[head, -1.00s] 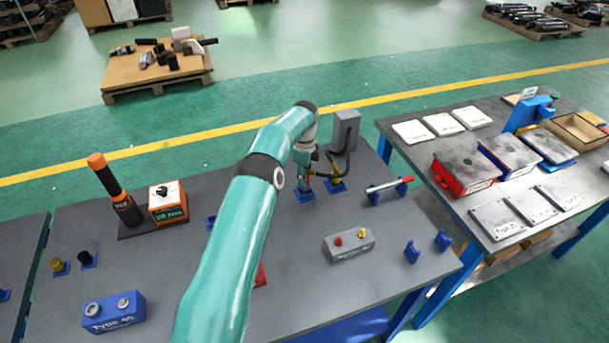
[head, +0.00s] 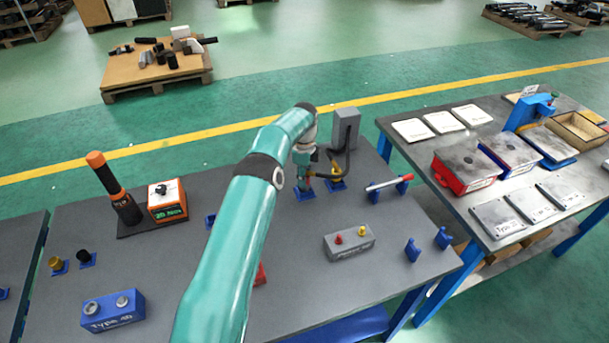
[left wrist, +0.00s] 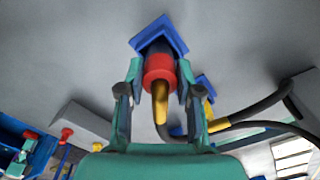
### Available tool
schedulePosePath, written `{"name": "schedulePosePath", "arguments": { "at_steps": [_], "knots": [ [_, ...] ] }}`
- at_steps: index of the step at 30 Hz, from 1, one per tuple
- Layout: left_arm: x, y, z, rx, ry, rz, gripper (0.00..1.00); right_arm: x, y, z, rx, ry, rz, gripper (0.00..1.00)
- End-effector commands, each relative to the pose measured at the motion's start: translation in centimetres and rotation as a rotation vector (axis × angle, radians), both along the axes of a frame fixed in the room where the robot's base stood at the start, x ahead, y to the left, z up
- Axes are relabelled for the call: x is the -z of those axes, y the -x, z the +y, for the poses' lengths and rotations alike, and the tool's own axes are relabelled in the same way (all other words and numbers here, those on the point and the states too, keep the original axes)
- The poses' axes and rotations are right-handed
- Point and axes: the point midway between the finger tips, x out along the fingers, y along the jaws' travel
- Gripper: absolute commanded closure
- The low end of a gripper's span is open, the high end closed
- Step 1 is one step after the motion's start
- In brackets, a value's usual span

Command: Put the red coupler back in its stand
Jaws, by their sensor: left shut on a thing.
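My left gripper (head: 304,184) is low over a blue stand (head: 305,195) near the back of the grey bench. In the left wrist view its two fingers (left wrist: 157,88) are shut on the red coupler (left wrist: 158,68), one on each side. The coupler has a yellow end with a black hose. Its far end meets the blue stand (left wrist: 160,34), but I cannot tell how deep it sits, as its lower end is hidden. In the head view the gripper mostly covers the coupler. My right gripper is not in view.
Beside it, a yellow coupler (head: 336,173) stands in another blue stand, near a grey hose box (head: 345,125). A grey block with red and yellow knobs (head: 348,243) and a red-tipped tool on blue holders (head: 389,183) are to the right. Bare bench lies between.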

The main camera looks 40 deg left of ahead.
Motion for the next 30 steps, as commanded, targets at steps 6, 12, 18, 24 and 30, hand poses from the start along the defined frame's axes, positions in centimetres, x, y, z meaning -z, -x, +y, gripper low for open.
{"name": "schedulePosePath", "arguments": {
  "at_steps": [6,12,18,24,30],
  "knots": [
    [1.0,0.0,0.0,0.0,0.0,0.0,1.0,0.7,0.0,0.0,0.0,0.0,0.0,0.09],
    [1.8,0.0,0.0,0.0,0.0,0.001,1.0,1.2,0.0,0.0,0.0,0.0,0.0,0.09],
    [1.6,0.0,0.0,0.0,0.0,0.0,0.36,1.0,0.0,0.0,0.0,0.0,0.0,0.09],
    [1.6,0.0,0.0,0.0,0.0,0.0,0.36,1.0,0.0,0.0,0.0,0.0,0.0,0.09],
    [1.7,0.0,0.0,0.0,0.0,0.001,0.36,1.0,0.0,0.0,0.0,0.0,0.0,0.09]
  ]
}}
